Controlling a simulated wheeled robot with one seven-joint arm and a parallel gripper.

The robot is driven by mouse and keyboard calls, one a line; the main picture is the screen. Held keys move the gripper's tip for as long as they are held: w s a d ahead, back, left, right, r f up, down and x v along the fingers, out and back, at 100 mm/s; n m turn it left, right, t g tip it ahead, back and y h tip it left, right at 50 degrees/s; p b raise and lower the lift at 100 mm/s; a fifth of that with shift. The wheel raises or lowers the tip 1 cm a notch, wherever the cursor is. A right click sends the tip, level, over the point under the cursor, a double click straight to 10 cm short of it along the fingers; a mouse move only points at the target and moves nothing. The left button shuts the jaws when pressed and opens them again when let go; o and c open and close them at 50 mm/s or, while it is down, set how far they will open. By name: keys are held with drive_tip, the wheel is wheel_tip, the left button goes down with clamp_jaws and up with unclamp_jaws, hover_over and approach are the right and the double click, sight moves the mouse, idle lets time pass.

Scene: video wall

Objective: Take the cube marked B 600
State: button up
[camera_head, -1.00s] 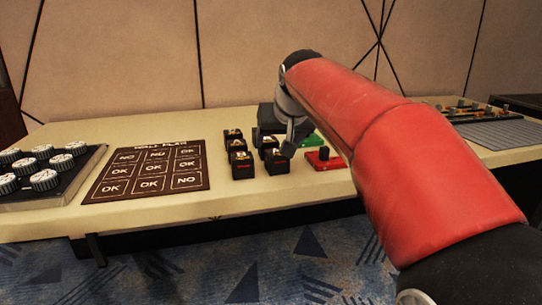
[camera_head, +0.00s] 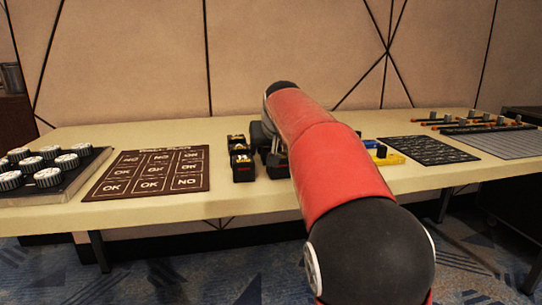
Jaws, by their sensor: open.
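Several small black cubes stand in a cluster on the table, with yellowish labels on top and small red marks on the front faces. The front-left cube (camera_head: 243,168) and the one behind it (camera_head: 237,142) show clearly. A front-right cube (camera_head: 278,168) is partly hidden by my arm. The markings are too small to read, so I cannot tell which is B 600. My gripper (camera_head: 268,150) is open and points down at the right side of the cluster. Its fingers are mostly hidden behind my red arm, and I cannot tell whether they touch a cube.
A brown board (camera_head: 150,172) with OK and NO squares lies left of the cubes. White knobs stand on a dark tray (camera_head: 80,178) at far left. Yellow and blue pieces (camera_head: 388,157), a dark patterned board (camera_head: 428,150) and a grey panel (camera_head: 495,141) lie right of my arm.

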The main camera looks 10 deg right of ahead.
drive_tip(key=shift+w+f, duration=0.2)
drive_tip(key=c, duration=1.1)
drive_tip(key=shift+r, duration=0.15)
